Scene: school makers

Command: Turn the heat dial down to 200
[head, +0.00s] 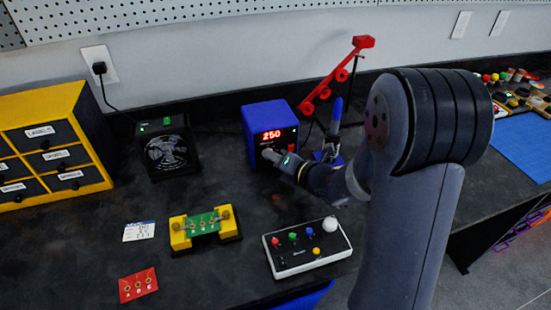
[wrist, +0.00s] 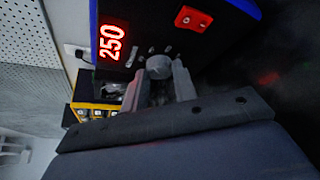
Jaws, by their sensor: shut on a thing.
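The blue soldering station (head: 266,112) stands at the back of the dark bench, and its red display (head: 271,135) reads 250. The station's black front also shows in the wrist view, turned on its side, with the display (wrist: 111,43) reading 250. The grey heat dial (wrist: 159,67) sits on that front below the display. My gripper (wrist: 162,80) is at the dial, with its two fingers shut on either side of it. In the head view my gripper (head: 275,157) reaches the station's front from the right and hides the dial.
A red switch (wrist: 193,19) is on the station's front. A soldering iron (head: 335,115) in its stand and a red arm (head: 338,75) are close right. A black fan (head: 168,152) stands left. A control box (head: 307,247) and yellow board holder (head: 205,228) lie in front.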

